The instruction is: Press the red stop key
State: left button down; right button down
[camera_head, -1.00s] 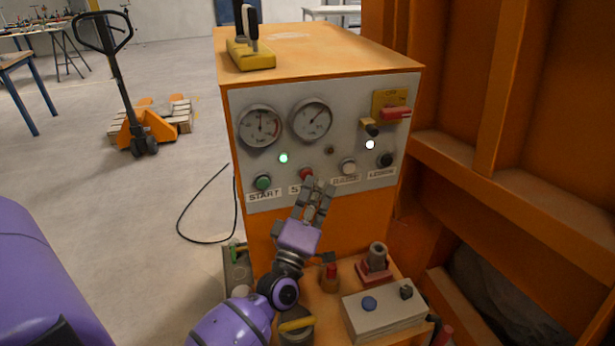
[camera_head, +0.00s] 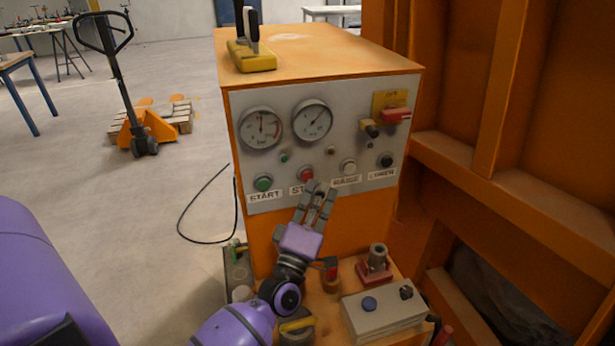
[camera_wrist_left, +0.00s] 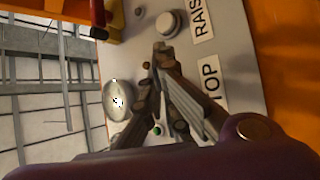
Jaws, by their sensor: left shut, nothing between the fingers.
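The red stop key (camera_head: 306,174) is a round button on the grey front panel (camera_head: 280,202) of the orange machine, between the green start key (camera_head: 263,183) and the pale raise key (camera_head: 348,166). My left gripper (camera_head: 320,188) is shut and empty. Its fingertips are just below and to the right of the red key in the head view, partly covering the STOP label. In the left wrist view the gripper (camera_wrist_left: 163,52) points along the panel beside the RAISE and STOP labels, and the red key is hidden. My right gripper is not in view.
Two gauges (camera_head: 312,120) and a red-handled switch (camera_head: 396,115) sit higher on the panel. The black lower key (camera_head: 386,160) is at the right. Below stands a grey box with a blue button (camera_head: 369,304). An orange wall (camera_head: 460,165) closes off the right side.

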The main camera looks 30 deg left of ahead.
pick_arm(q)
jog(key=shift+s+d, duration=0.15)
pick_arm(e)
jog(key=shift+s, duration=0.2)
